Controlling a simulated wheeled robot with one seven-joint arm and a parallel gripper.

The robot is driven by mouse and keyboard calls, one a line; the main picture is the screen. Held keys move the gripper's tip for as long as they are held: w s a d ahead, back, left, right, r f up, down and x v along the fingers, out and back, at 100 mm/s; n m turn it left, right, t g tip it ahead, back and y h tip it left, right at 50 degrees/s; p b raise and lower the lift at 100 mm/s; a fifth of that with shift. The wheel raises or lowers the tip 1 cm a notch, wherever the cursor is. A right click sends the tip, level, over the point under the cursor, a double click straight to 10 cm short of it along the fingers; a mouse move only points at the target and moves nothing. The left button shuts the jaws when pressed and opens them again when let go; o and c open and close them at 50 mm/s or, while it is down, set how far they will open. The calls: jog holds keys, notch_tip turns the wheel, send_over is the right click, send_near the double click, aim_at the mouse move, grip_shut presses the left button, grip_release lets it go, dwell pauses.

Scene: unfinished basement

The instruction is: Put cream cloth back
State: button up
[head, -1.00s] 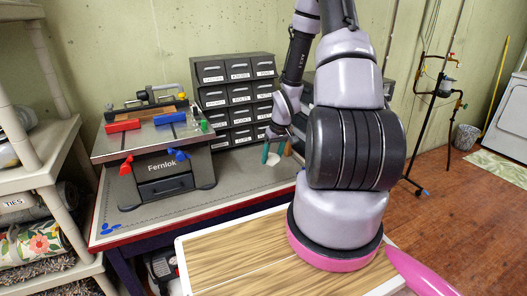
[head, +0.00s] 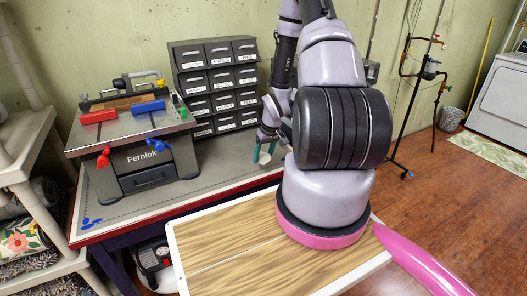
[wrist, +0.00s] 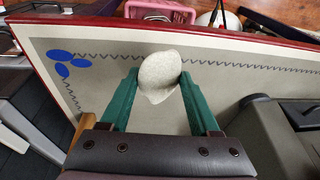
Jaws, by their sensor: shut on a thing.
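The cream cloth (wrist: 158,75) is a small pale bunched piece between the green fingertips in the wrist view. My gripper (wrist: 158,82) is shut on it, with one finger on each side. In the head view the cloth (head: 264,158) shows as a small pale patch at my gripper (head: 262,152), over the grey workbench top (head: 225,160), just in front of the drawer cabinet. The gap between cloth and bench top is hard to judge. My arm hides part of the bench behind it.
A Fernlok tool stand (head: 140,150) with red and blue clamps stands on the bench's left. A black drawer cabinet (head: 215,85) stands behind. A wood-topped surface (head: 230,250) is in front. Blue marks (wrist: 60,57) lie at a bench corner, with a pink basket (wrist: 160,10) beyond the edge.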

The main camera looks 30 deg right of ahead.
jog(key=shift+f, duration=0.4)
jog(key=o, duration=1.4)
jog(key=shift+r, duration=0.1)
jog(key=v, duration=1)
jog(key=shift+s+d+r, duration=0.1)
jog(key=shift+r, duration=0.2)
